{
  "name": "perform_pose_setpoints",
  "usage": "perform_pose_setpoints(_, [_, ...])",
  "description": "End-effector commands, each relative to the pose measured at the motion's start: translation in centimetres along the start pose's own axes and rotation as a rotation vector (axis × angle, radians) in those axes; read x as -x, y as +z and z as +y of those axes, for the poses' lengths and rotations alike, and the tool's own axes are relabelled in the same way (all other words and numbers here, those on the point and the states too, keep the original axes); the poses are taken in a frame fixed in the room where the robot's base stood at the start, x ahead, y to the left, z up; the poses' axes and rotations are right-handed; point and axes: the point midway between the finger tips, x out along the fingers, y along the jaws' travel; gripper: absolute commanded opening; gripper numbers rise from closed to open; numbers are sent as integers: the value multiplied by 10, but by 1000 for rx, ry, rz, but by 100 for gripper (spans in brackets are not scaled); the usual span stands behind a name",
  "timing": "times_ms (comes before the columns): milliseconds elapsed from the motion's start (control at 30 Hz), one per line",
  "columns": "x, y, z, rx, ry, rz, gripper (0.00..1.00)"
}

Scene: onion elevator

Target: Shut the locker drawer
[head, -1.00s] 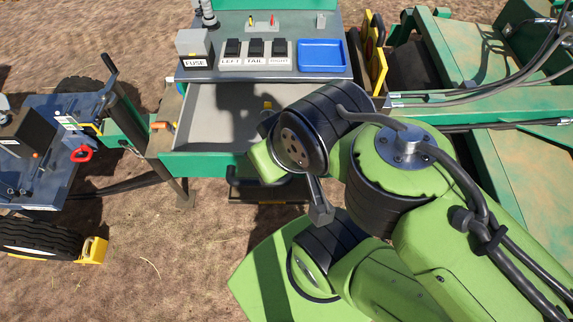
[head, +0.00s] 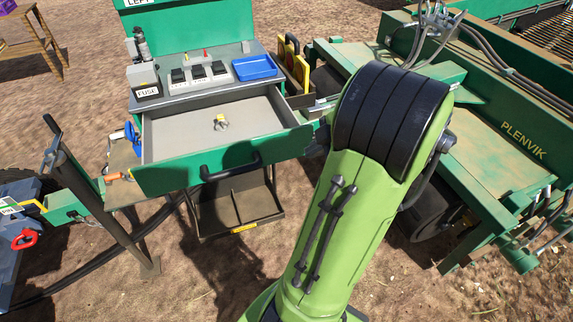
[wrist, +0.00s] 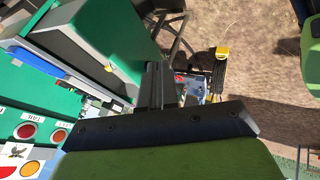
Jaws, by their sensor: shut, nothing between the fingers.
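The locker drawer (head: 180,137) is pulled out below the console top in the head view. Its grey inside shows, and its green front has a black bar handle (head: 231,167). A small yellow and grey item (head: 221,122) lies in it. My gripper is outside the head view. In the wrist view my gripper (wrist: 156,82) is shut and empty, with its fingers pointing up the picture. A green and grey box-like part (wrist: 85,40) is left of the fingers; I cannot tell whether it is the drawer. No contact is clear.
The console top holds a FUSE box (head: 146,82), a row of black switches (head: 199,74) and a blue tray (head: 254,67). Green machinery (head: 490,140) stands at the right. Bare ground lies in front.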

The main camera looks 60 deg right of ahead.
Motion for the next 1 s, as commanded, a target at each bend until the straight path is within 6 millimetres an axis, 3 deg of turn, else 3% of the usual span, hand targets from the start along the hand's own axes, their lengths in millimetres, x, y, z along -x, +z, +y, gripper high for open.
perform_pose_setpoints(467, [-98,-2,-1,-2,-7,3,0])
perform_pose_setpoints(700, [-112,-2,31,-1,-4,-1,0])
perform_pose_setpoints(1000, [-115,-2,35,-2,-4,-2,0])
